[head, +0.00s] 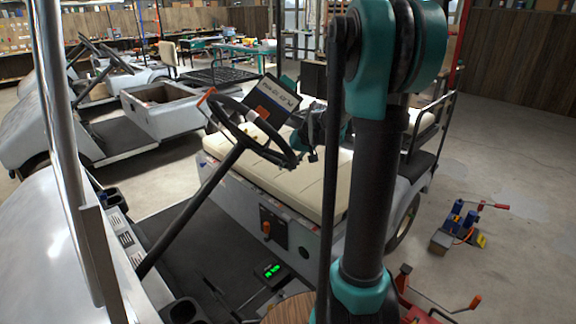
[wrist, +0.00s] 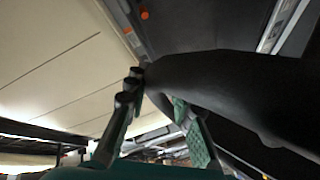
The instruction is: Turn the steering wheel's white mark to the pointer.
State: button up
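The black steering wheel (head: 222,118) sits tilted on its slanted column above the cart's floor. An orange-red piece (head: 206,97) shows at its upper left rim; I cannot tell whether it is the pointer. My gripper (head: 308,142) is at the wheel's right side, close to the rim and partly hidden by my arm. In the wrist view my gripper (wrist: 157,92) has its fingers apart, with the dark rim (wrist: 225,80) large beside and partly across the right finger. I cannot tell whether the rim touches the fingers.
The cream seat (head: 290,180) lies just behind the wheel. A dark display panel (head: 275,103) with white lettering stands beyond the rim. A bare metal post (head: 62,130) rises at the left. A blue tool (head: 459,222) and a red jack (head: 440,310) are on the floor at right.

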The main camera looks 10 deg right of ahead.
aim_at(290, 162)
grip_shut()
jog(key=shift+s+r+m+g+h, duration=0.3)
jog(key=shift+s+r+h, duration=0.15)
jog(key=shift+s, duration=0.25)
jog(key=s+r+m+g+h, duration=0.1)
jog(key=s+r, duration=0.1)
jog(key=s+r+m+g+h, duration=0.1)
jog(key=s, duration=0.1)
jog(key=s+r+m+g+h, duration=0.1)
jog(key=s+r, duration=0.1)
jog(key=shift+a+r, duration=0.25)
jog(key=shift+r, duration=0.1)
jog(key=shift+s+a+r+m+g+h, duration=0.3)
jog(key=shift+s+r+m+g+h, duration=0.15)
jog(key=shift+s+r+m+g, duration=0.3)
jog(key=shift+w+r, duration=0.1)
jog(key=shift+r, duration=0.05)
jog(key=o, duration=0.7)
grip_release()
